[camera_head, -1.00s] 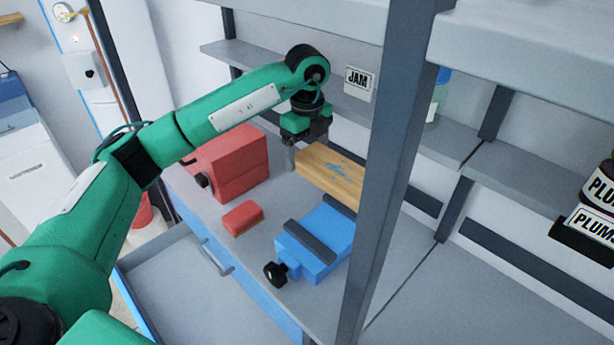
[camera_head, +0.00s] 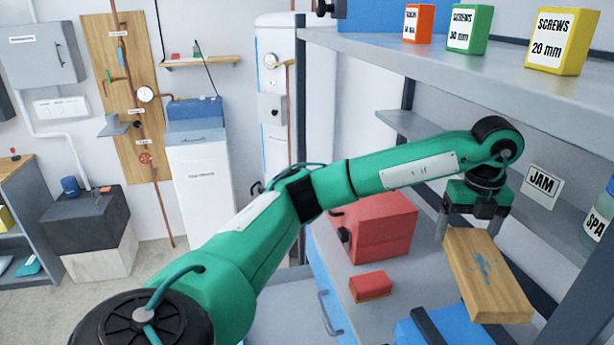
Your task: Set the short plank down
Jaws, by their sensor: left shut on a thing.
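The short plank (camera_head: 490,276) is a light wooden board with a blue mark on its top face. It shows at the right of the head view, above the grey workbench (camera_head: 338,262). My left gripper (camera_head: 463,230) points down at the plank's far end and is shut on it, one finger visible on the left side. I cannot tell whether the plank's underside touches the bench. My right gripper is not in view.
A red box (camera_head: 382,228) and a small red block (camera_head: 370,286) sit on the bench left of the plank. A blue vise-like tool (camera_head: 405,332) is at the bottom edge. A shelf (camera_head: 450,65) with labelled boxes hangs above. An open drawer (camera_head: 285,318) is in front.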

